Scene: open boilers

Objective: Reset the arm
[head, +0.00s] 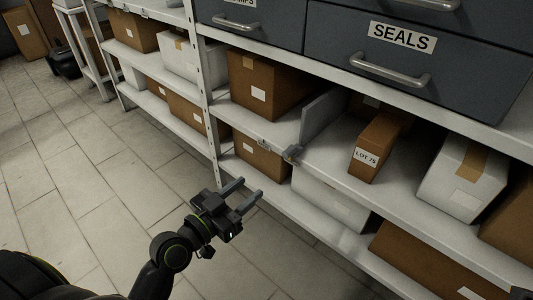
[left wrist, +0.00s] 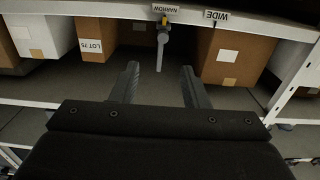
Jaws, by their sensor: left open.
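My left gripper (head: 247,194) is open and empty in the head view. It hangs in front of the shelf rack, over the tiled floor, apart from the shelves. In the left wrist view its two fingers (left wrist: 161,88) stand apart with nothing between them. Beyond the fingers is a grey divider (left wrist: 160,52) on the shelf edge. The divider also shows in the head view (head: 322,116).
The shelf (head: 335,190) holds a brown LOT 75 box (head: 373,148), a white box (head: 462,180) and a larger brown box (head: 262,84). Grey drawers, one labelled SEALS (head: 420,58), are above. The tiled floor (head: 90,180) at left is clear.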

